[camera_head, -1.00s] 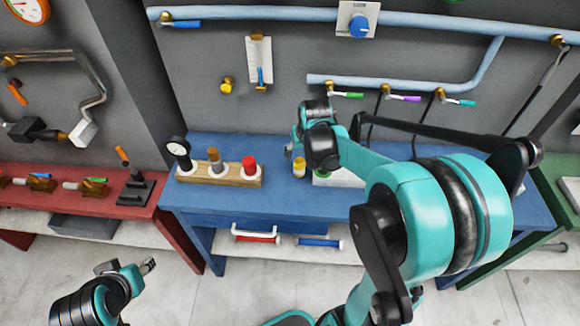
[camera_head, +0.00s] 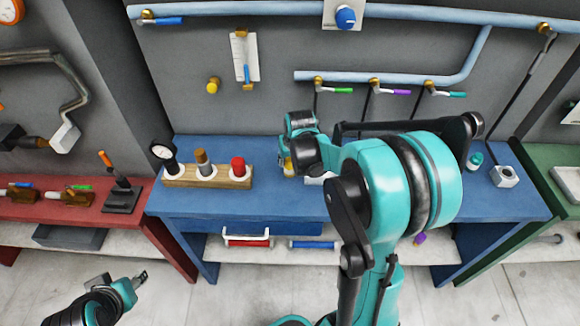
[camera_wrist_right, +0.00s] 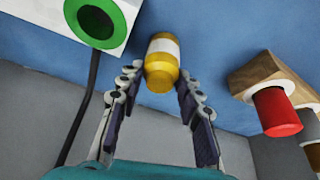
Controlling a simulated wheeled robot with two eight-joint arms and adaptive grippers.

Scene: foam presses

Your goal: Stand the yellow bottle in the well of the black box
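The yellow bottle (camera_head: 289,168) with a white band stands on the blue bench, left of my right gripper's arm. In the right wrist view the bottle (camera_wrist_right: 161,65) is between the tips of my right gripper (camera_wrist_right: 159,76). The fingers are spread on either side of it, with a small gap at the left; contact at the right is unclear. My left gripper (camera_head: 140,277) is low at the left, away from the benches; its opening is unclear. I cannot make out a black box with a well; my right arm covers part of the bench.
A wooden block (camera_head: 180,182) with a gauge, a brown-topped piece and a red-capped piece stands left of the bottle. A white block with a green ring (camera_wrist_right: 103,20) is close beside the bottle. A grey block with a hole (camera_head: 505,176) stands at the bench's right.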

